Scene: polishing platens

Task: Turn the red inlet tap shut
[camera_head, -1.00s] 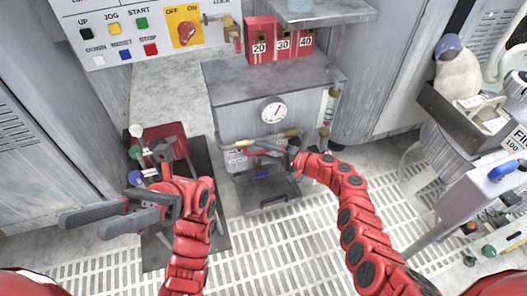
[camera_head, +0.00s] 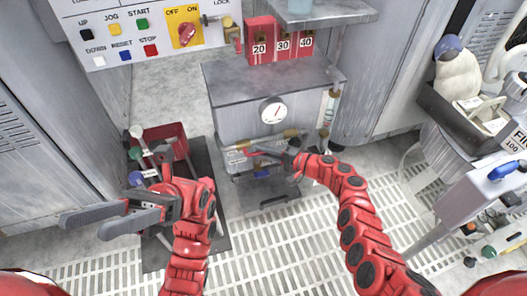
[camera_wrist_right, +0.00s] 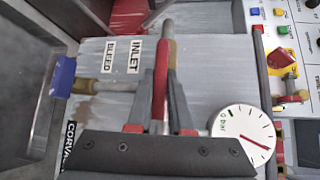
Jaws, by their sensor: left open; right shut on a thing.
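The red inlet tap (camera_wrist_right: 161,80) shows as a red lever in the right wrist view, beside the INLET label (camera_wrist_right: 133,56). In that picture it runs up and down, across the line of the brass pipe (camera_wrist_right: 100,87). My right gripper (camera_wrist_right: 160,100) is shut on the lever, with one finger on each side. In the head view my right gripper (camera_head: 268,153) is at the front of the grey cabinet (camera_head: 240,122), below its gauge, and mostly hides the tap. My left gripper (camera_head: 95,220) is open and empty at the left, away from the cabinet.
A round gauge (camera_wrist_right: 243,135) sits close to my right gripper. A blue handle (camera_wrist_right: 62,75) is at the left in the wrist view. A cluttered cart (camera_head: 470,180) is at the right. Grated floor (camera_head: 290,235) lies clear in front.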

